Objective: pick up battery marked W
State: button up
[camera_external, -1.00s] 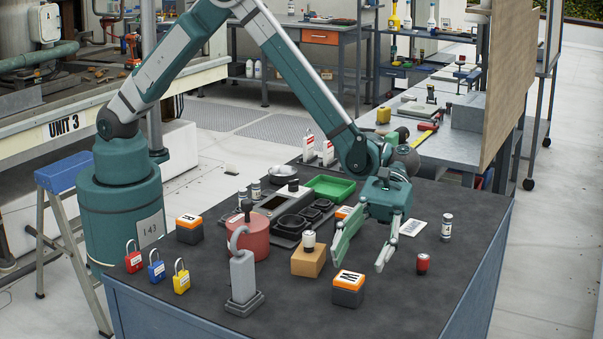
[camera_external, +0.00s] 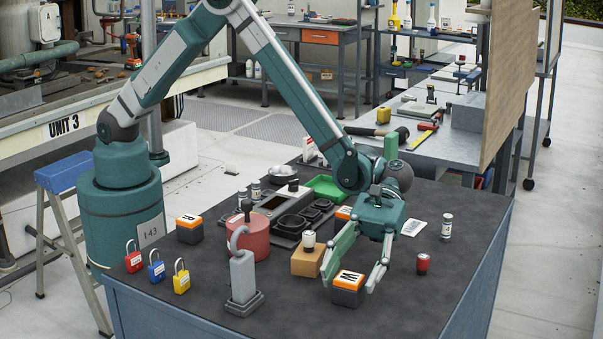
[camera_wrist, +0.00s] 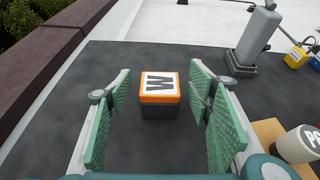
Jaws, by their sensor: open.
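The battery marked W (camera_external: 348,290) is a small block with an orange top, a dark body and a white label. It stands upright on the dark bench top (camera_external: 420,305) near the front. In the wrist view the battery (camera_wrist: 160,94) lies ahead, between my two green finger pads, with dark gaps on both sides. My gripper (camera_external: 350,281) is open and empty, fingers pointing down around and just behind the battery; I cannot tell whether a finger touches it. In the wrist view my gripper (camera_wrist: 160,90) shows both fingers spread. Part of the battery's left side is close to a finger.
A cardboard box (camera_external: 308,261) with a white-labelled cylinder stands just left of my gripper. A grey hook post (camera_external: 243,280) and a red pot (camera_external: 254,237) stand further left. The bench front right is clear.

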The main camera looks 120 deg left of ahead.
aim_at(349, 277)
jog(key=shift+d+f, duration=0.2)
jog(key=shift+d, duration=0.25)
jog(key=c, duration=1.2)
jog(key=shift+o, duration=0.2)
jog(key=shift+r, duration=0.1)
jog(key=shift+r+p, duration=0.85)
jog(key=shift+r, duration=4.1)
